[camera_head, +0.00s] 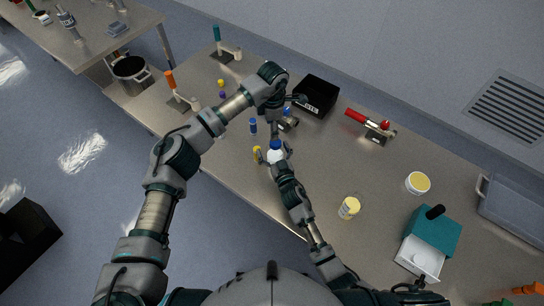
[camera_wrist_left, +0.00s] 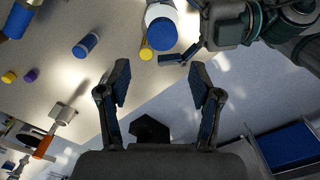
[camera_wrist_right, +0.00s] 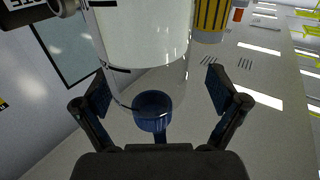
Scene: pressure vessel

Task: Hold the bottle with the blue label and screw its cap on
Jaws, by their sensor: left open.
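The bottle (camera_head: 275,157) stands near the table's front edge in the head view, white with a blue top. In the left wrist view, the bottle (camera_wrist_left: 161,12) shows near the top with its round blue cap (camera_wrist_left: 163,29) facing the camera. My left gripper (camera_wrist_left: 162,84) is open and empty, apart from the bottle. My right gripper (camera_wrist_right: 160,92) has its fingers spread on either side of a large clear-and-white bottle body (camera_wrist_right: 145,40). A gap shows at the right finger; contact at the left finger cannot be told. The bottle's label is not clearly visible.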

